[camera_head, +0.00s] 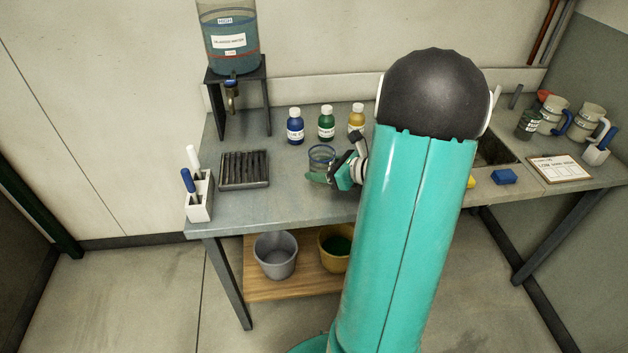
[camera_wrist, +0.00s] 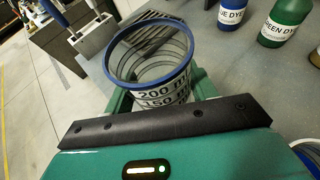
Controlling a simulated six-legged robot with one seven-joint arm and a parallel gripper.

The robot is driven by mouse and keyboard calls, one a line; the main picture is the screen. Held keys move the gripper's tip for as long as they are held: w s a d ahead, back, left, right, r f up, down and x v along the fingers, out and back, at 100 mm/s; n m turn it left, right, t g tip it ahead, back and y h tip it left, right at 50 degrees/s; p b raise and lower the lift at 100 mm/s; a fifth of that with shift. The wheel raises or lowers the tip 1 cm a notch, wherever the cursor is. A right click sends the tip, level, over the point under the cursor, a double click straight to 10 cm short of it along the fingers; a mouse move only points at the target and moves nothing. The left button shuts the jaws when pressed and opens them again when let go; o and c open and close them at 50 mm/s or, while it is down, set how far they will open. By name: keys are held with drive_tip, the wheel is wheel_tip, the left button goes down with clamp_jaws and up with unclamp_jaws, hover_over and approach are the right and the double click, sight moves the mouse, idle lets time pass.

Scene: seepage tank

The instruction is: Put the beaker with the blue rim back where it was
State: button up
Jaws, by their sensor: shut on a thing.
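The beaker with the blue rim (camera_head: 321,155) is clear, with black volume marks, and shows at the middle of the bench in the head view. In the wrist view the beaker (camera_wrist: 150,72) is close up, its open top facing the camera, and it looks empty. My gripper (camera_head: 330,178) is shut on the beaker. In the wrist view its green fingers (camera_wrist: 157,98) lie on both sides of the glass. Whether the beaker's base touches the bench (camera_head: 290,195) is hidden by my gripper.
Blue (camera_head: 295,126), green (camera_head: 326,123) and yellow (camera_head: 356,117) dye bottles stand behind the beaker. A dark slotted rack (camera_head: 244,170) and a white brush holder (camera_head: 200,200) are at left. A water tank (camera_head: 229,40) stands at the back. Bench space between rack and beaker is clear.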

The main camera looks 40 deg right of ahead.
drive_tip(key=w+f, duration=0.2)
drive_tip(key=shift+w+a+f, duration=0.1)
drive_tip(key=shift+a+f, duration=0.1)
drive_tip(key=shift+f, duration=0.1)
drive_tip(key=shift+w+f, duration=0.2)
drive_tip(key=shift+f, duration=1.55)
drive_tip(key=shift+f, duration=0.15)
drive_tip(key=o, duration=1.2)
